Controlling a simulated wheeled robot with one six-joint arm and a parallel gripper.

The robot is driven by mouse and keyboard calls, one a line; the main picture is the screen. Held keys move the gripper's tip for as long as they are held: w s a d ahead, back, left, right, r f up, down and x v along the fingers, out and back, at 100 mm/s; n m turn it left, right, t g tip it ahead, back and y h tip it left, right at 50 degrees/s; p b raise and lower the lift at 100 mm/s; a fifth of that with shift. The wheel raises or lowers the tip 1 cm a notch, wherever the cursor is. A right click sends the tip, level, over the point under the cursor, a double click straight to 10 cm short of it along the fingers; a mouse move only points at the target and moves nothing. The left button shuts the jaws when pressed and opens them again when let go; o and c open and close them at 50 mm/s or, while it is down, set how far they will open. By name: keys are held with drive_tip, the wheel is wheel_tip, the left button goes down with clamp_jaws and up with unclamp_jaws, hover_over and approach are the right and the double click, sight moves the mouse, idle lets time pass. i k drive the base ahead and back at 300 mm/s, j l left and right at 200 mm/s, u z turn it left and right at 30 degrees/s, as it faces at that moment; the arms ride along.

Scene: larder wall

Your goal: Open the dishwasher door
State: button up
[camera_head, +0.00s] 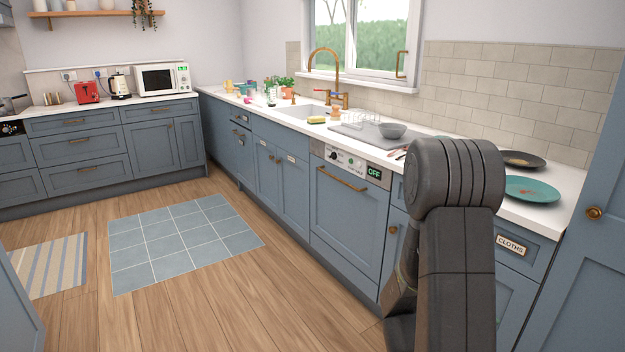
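The dishwasher (342,215) stands under the counter to the right of the sink cupboards. It has a blue panelled front, closed and upright, with a brass bar handle (341,179) near its top. Above the handle is a control strip (345,161) with a dial, buttons and a dark display reading OFF. My arm rises at the right of the view, in front of the cupboards just right of the dishwasher. My gripper is not visible, so its state and what it holds cannot be seen.
Open wooden floor (215,300) lies before the dishwasher. A tiled blue mat (183,240) lies to the left. The counter carries a grey bowl (391,131), a teal plate (532,189) and a dark plate (522,159). A blue door (587,260) with a brass knob stands at far right.

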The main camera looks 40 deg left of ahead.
sight(349, 212)
drive_tip(key=i+j+u, duration=0.35)
drive_tip(key=i+j, duration=0.15)
drive_tip(key=j, duration=0.3)
drive_tip(key=i+j+u, duration=0.35)
drive_tip(key=i+j, duration=0.2)
drive_tip(key=j, duration=0.15)
drive_tip(key=i+j, duration=0.9)
drive_tip(key=j, duration=0.1)
